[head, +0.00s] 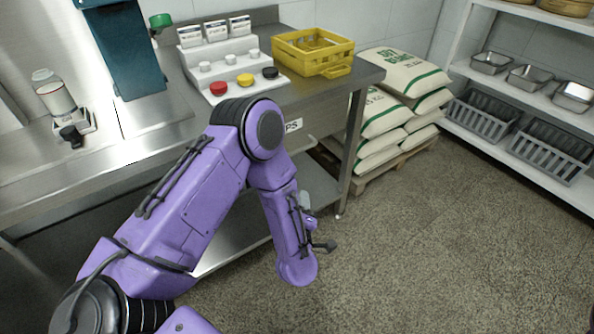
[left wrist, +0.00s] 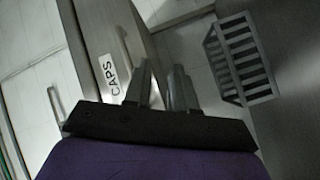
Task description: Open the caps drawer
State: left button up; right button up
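The caps drawer is the steel front under the bench top. In the head view only the end of its label (head: 293,125) shows, past my left arm, which hides much of the front. The drawer looks closed. My left gripper (left wrist: 163,68) is open, its two fingers apart with nothing seen between them. It appears close to the drawer front, but I cannot tell whether it touches. My right gripper is out of view.
The bench top holds a rack of coloured caps (head: 245,80) and a yellow crate (head: 312,50). Stacked sacks (head: 385,110) stand right of the bench leg (head: 350,150). Shelves with grey slotted baskets (head: 550,147) are at right. The floor in front is clear.

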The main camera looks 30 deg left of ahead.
aim_at(294, 153)
pick_arm(q)
jog(key=w+a+r+n+y, duration=0.1)
jog(key=w+a+r+n, duration=0.1)
jog(key=w+a, duration=0.1)
jog(key=w+a+r+n+y+b, duration=0.1)
jog(key=w+a+r+n+y, duration=0.1)
jog(key=w+a+n, duration=0.1)
jog(key=w+a+r+n+y, duration=0.2)
jog(key=w+a+n, duration=0.1)
jog(key=w, duration=0.1)
jog(key=shift+w+r, duration=0.15)
jog(key=shift+w, duration=0.15)
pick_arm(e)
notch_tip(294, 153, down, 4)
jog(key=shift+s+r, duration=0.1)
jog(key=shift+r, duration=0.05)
pick_arm(q)
grip_shut()
